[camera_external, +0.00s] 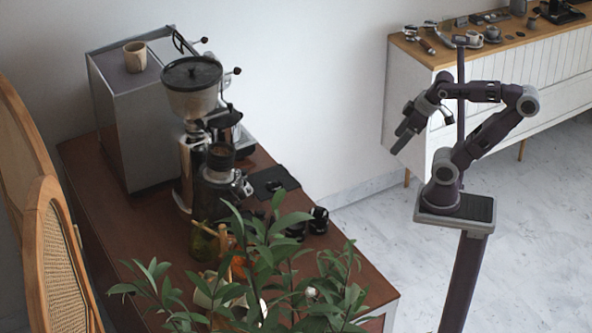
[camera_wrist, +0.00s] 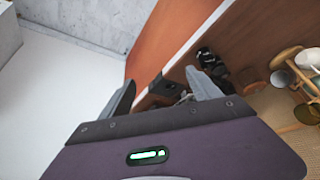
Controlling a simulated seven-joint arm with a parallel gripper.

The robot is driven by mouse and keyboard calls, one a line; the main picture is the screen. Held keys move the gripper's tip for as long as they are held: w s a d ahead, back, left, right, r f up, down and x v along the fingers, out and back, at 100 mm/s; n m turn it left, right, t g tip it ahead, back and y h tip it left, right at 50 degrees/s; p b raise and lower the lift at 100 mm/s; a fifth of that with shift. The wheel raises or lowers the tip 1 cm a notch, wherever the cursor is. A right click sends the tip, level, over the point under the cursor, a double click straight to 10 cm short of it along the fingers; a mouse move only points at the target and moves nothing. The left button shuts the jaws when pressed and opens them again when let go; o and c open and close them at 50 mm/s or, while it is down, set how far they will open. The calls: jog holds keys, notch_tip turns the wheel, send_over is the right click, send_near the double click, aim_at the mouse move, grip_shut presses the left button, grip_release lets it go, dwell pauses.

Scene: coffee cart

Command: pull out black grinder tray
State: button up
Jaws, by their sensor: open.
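A flat black tray (camera_external: 272,181) lies on the brown table, just right of the steel coffee grinder (camera_external: 193,150), with a small dark item on it. I cannot tell how it joins the grinder. My gripper (camera_external: 404,131) hangs in the air right of the table, well apart from the tray and grinder, pointing down and left. In the wrist view my gripper (camera_wrist: 160,88) has its two grey fingers spread apart, and I see nothing held between them. A dark flat patch shows beyond the fingers, but I cannot tell if it is the tray.
A boxy coffee machine (camera_external: 130,115) with a cup on top stands behind the grinder. Small black items (camera_external: 318,220) sit near the table's right edge. A leafy plant (camera_external: 265,265) covers the table's front. A wooden rack with cups (camera_wrist: 290,80) shows at right. A white cabinet (camera_external: 430,110) stands behind my arm.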

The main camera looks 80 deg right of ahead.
jog(key=shift+w+r, duration=0.1)
jog(key=shift+w, duration=0.05)
jog(key=c, duration=0.3)
jog(key=w+n, duration=0.1)
jog(key=w, duration=0.1)
jog(key=w+a+r+n, duration=0.1)
jog(key=w, duration=0.2)
jog(key=w+r, duration=0.1)
jog(key=w, duration=0.1)
jog(key=shift+w+a+n+g, duration=0.3)
jog(key=shift+n+g, duration=0.1)
jog(key=c, duration=0.3)
jog(key=n+g+y, duration=0.3)
jog(key=n+y, duration=0.1)
jog(key=n, duration=0.5)
send_over(263, 212)
jog(key=s+d, duration=0.2)
jog(key=d, duration=0.1)
notch_tip(263, 212, down, 16)
jog(key=x, duration=0.7)
jog(key=shift+w+d, duration=0.15)
jog(key=shift+w, duration=0.25)
jog(key=shift+r+t, duration=0.1)
jog(key=shift+t, duration=0.2)
grip_shut()
